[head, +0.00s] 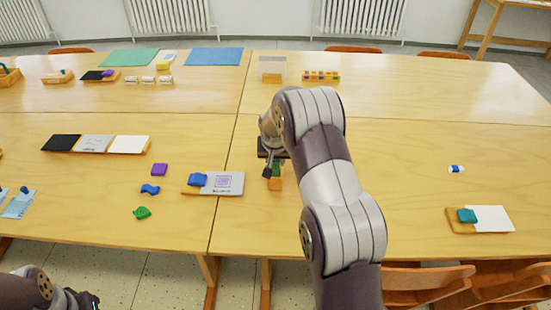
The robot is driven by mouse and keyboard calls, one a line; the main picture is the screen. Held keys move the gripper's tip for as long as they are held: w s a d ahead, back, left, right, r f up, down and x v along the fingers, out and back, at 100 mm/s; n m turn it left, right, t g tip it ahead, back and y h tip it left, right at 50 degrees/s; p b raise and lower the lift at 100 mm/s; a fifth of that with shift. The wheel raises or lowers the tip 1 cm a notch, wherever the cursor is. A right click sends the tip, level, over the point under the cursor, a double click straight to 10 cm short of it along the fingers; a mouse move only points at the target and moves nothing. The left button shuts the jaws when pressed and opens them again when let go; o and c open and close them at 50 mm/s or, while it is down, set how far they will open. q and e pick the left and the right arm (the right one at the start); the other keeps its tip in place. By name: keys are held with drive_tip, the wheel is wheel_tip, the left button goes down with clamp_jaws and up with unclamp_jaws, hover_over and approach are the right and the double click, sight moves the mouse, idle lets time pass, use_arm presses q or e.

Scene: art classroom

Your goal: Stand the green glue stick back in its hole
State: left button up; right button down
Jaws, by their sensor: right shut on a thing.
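My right gripper (271,168) is over the middle of the table, pointing down, and is shut on a small green thing, which looks like the green glue stick (277,168). The gripper and arm hide most of it. A small orange wooden block (275,185) shows right below the green thing. I cannot tell whether the stick is in a hole of that block or just above or in front of it. My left gripper (85,300) is at the bottom left corner, off the table, and its fingers are too cut off to read.
A board with a blue block (198,180) lies left of my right gripper. Purple (159,170), blue (150,189) and green (142,213) pieces lie farther left. A white and blue cylinder (456,169) lies at right, near a teal block (467,216). A coloured rack (321,76) stands behind.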

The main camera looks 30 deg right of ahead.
drive_tip(key=shift+f+b, duration=0.85)
drive_tip(key=shift+f, duration=0.3)
idle(1.5)
idle(0.4)
drive_tip(key=c, duration=0.7)
unclamp_jaws()
drive_tip(key=shift+o, duration=1.1)
drive_tip(key=shift+r, duration=0.15)
drive_tip(key=shift+r+p, duration=2.25)
drive_tip(key=shift+r, duration=0.7)
